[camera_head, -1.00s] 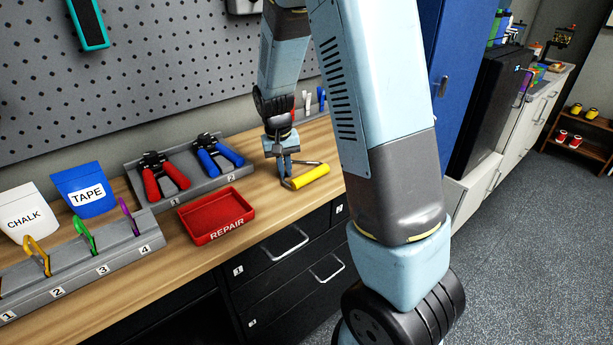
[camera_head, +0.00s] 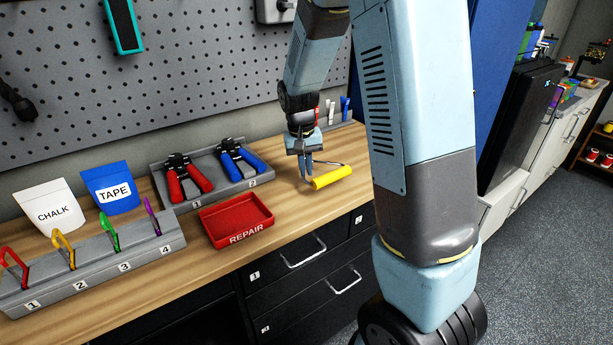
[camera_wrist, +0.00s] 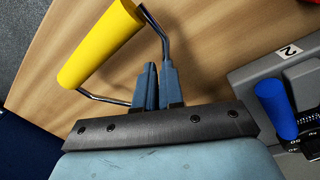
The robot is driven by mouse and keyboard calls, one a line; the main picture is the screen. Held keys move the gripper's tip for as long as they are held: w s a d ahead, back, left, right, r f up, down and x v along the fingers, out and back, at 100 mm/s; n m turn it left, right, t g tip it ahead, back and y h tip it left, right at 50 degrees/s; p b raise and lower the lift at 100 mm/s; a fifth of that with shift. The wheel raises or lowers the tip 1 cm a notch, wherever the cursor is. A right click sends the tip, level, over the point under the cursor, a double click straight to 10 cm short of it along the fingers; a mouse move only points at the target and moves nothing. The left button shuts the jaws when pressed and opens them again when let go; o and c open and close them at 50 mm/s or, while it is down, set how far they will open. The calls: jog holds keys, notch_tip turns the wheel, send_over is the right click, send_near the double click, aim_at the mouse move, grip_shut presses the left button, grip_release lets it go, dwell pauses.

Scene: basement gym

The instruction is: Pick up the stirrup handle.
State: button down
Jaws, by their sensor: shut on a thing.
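The stirrup handle has a yellow cylindrical grip (camera_head: 332,178) and a bent grey metal frame. It is over the right part of the wooden worktop, right of the red tray. My gripper (camera_head: 307,172) points down at the handle's left side. In the wrist view, the yellow grip (camera_wrist: 100,45) is at upper left, and the metal frame runs from both its ends to my gripper (camera_wrist: 158,72). The fingers are close together, shut on the frame; the exact contact is partly hidden by the fingers. I cannot tell whether the handle touches the worktop.
A red REPAIR tray (camera_head: 204,223) is left of the handle. Behind it, a grey rack (camera_head: 213,191) holds red and blue hand grippers. Chalk (camera_head: 52,207) and tape (camera_head: 112,187) pouches and a numbered rack (camera_head: 100,268) with coloured clips are further left. A pegboard (camera_head: 200,70) stands behind.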

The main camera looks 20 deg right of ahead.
jog(key=s+a+r, duration=0.6)
jog(key=s+r, duration=0.4)
jog(key=s, duration=0.2)
jog(key=shift+s, duration=0.35)
jog(key=shift+a, duration=0.1)
jog(key=shift+w, duration=0.1)
